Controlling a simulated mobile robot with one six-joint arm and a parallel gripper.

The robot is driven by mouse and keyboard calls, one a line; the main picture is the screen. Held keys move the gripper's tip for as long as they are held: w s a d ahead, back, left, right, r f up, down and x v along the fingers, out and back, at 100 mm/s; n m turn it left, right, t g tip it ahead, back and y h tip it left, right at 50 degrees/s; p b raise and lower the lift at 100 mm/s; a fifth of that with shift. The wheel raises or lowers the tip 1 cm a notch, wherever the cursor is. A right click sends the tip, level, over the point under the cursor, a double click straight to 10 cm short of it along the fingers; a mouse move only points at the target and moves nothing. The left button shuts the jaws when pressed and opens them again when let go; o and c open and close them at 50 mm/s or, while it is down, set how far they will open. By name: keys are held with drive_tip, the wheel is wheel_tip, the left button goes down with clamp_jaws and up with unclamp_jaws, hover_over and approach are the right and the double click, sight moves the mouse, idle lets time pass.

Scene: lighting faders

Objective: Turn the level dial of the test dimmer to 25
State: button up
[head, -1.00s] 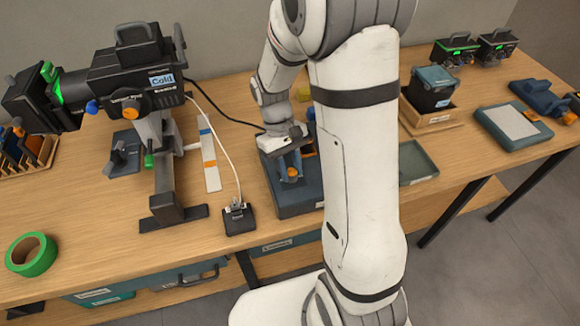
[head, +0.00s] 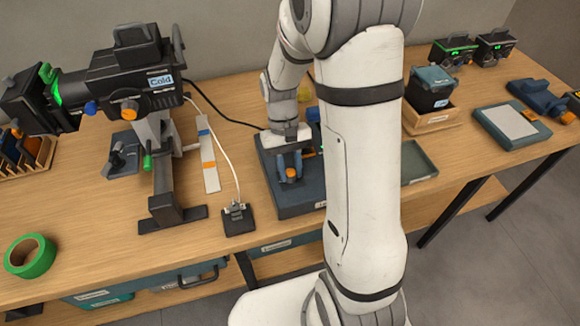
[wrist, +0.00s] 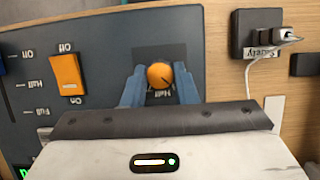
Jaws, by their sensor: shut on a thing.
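The test dimmer (head: 292,206) is a dark blue box on the table, left of my upper arm link. Its round orange level dial (wrist: 159,76) sits on a dark plate in the wrist view. A dark line on the dial points to the lower right. My gripper (wrist: 159,86) is shut on the dial, with one blue finger on each side. In the head view my gripper (head: 290,172) points down at the dimmer. A label partly reading "Half" shows just below the dial; the dial's other marks are hidden or unreadable.
An orange rocker switch (wrist: 67,74) marked Off and On lies left of the dial. A "Safety" socket block (wrist: 256,36) with a white cable is to the right. A spotlight (head: 130,80) on a stand is at the left, and a green tray (head: 418,162) is at the right.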

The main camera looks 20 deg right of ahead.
drive_tip(key=o, duration=1)
drive_tip(key=v, duration=0.7)
drive_tip(key=shift+r+b, duration=0.3)
drive_tip(key=shift+r, duration=0.1)
drive_tip(key=shift+w, duration=0.15)
drive_tip(key=s+r+t, duration=0.3)
drive_tip(key=s+t, duration=0.1)
drive_tip(key=s, duration=0.2)
drive_tip(key=s+r+t, duration=0.3)
drive_tip(key=s+r, duration=0.1)
drive_tip(key=s, duration=0.3)
drive_tip(key=shift+s+d+r+t, duration=0.25)
drive_tip(key=shift+r+t, duration=0.1)
drive_tip(key=shift+t, duration=0.05)
